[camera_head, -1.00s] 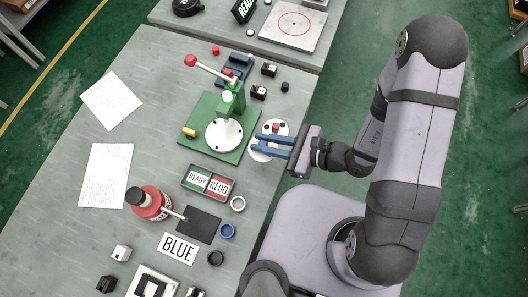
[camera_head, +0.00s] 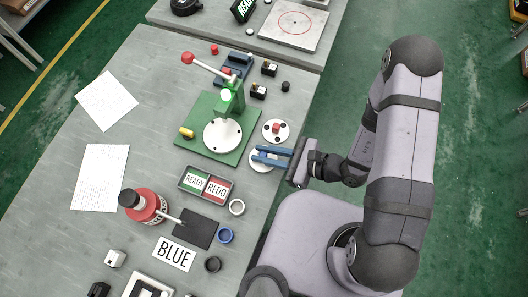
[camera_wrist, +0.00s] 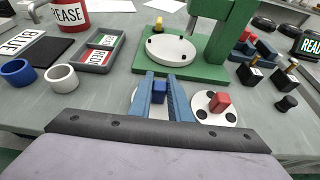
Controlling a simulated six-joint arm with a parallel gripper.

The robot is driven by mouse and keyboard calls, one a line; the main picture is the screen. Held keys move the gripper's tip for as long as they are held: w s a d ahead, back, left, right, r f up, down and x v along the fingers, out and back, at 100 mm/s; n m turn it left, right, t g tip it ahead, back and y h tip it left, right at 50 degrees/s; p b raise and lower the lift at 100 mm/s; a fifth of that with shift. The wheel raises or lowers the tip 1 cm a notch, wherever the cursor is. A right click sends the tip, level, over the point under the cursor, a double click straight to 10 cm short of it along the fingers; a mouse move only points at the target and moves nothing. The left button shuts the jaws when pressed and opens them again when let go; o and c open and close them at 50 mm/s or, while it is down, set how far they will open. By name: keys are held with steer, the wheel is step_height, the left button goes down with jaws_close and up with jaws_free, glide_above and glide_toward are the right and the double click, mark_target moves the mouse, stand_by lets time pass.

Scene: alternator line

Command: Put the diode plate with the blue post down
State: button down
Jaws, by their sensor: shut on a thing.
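My gripper (camera_head: 262,155) is shut on the blue post (camera_wrist: 159,92) of a white diode plate. That diode plate (camera_head: 262,165) lies level under the fingers, near the bench's right edge; in the wrist view its white rim (camera_wrist: 137,108) shows beside the left finger. The fingers hide much of it, and I cannot tell whether its underside touches the bench. A second white diode plate (camera_head: 276,138) with a red post (camera_head: 276,127) sits just beyond it. The red-post plate also shows at right in the wrist view (camera_wrist: 232,118).
The green press base (camera_head: 190,140) with its round white plate (camera_head: 222,135) stands left of my gripper. The READY/REDO tray (camera_head: 206,184), white ring (camera_head: 237,207), blue ring (camera_head: 226,236) and BLUE card (camera_head: 174,253) lie nearer.

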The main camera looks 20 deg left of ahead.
steer(key=shift+f, duration=0.1)
steer(key=shift+f, duration=0.1)
steer(key=c, duration=1.6)
jaws_free()
steer(key=shift+c, duration=0.2)
steer(key=shift+d+r, duration=0.1)
steer(key=shift+r, duration=0.1)
steer(key=b+v, duration=0.1)
steer(key=v, duration=1)
steer(key=shift+d, duration=0.4)
steer(key=shift+r, duration=0.1)
steer(key=shift+s, duration=0.1)
